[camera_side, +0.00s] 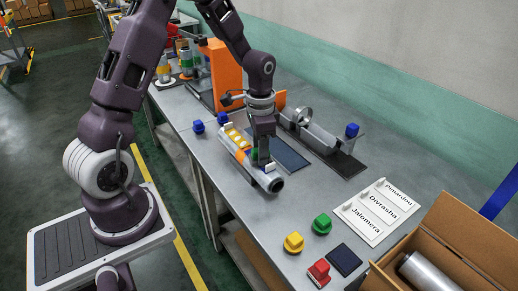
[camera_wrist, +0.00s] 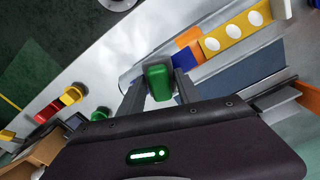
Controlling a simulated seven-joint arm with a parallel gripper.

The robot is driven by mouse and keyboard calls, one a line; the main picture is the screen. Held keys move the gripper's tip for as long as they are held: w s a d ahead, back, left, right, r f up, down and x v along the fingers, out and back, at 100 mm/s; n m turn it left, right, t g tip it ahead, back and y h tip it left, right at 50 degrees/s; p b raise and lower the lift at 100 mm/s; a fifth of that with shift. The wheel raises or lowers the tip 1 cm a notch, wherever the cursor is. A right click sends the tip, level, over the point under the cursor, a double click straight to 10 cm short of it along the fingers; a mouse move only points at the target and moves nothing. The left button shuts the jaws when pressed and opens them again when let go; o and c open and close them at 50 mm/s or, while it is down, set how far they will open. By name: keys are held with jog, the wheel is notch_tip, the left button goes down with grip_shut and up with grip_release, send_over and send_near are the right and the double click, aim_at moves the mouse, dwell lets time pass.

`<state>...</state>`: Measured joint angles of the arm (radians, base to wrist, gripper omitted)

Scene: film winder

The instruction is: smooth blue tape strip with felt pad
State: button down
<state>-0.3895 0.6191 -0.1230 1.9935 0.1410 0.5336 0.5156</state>
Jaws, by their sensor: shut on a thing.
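My gripper (camera_side: 263,160) is shut on a green block (camera_wrist: 158,82), which sits between its two fingers in the wrist view. I cannot see the block's underside, so I cannot tell whether it is the felt pad. The gripper is low over the near end of a grey cylinder (camera_side: 272,184) lying on the table. A yellow strip (camera_wrist: 228,35) with white ovals runs along the cylinder, with an orange piece (camera_wrist: 187,37) at its end. A blue strip (camera_wrist: 193,56) lies beside the orange, close to the green block. Whether the block touches the strip is hidden.
A dark blue mat (camera_side: 288,153) and a grey trough (camera_side: 320,137) lie right of the cylinder. A label board (camera_side: 380,211) and cardboard box (camera_side: 450,240) are at the right. Bare table lies between.

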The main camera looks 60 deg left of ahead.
jog(key=shift+d+f, duration=0.1)
jog(key=shift+d, duration=0.3)
jog(key=shift+a, duration=0.1)
jog(key=shift+a, duration=0.65)
jog(key=shift+a, duration=0.7)
jog(key=shift+a, duration=0.1)
jog(key=shift+a, duration=0.6)
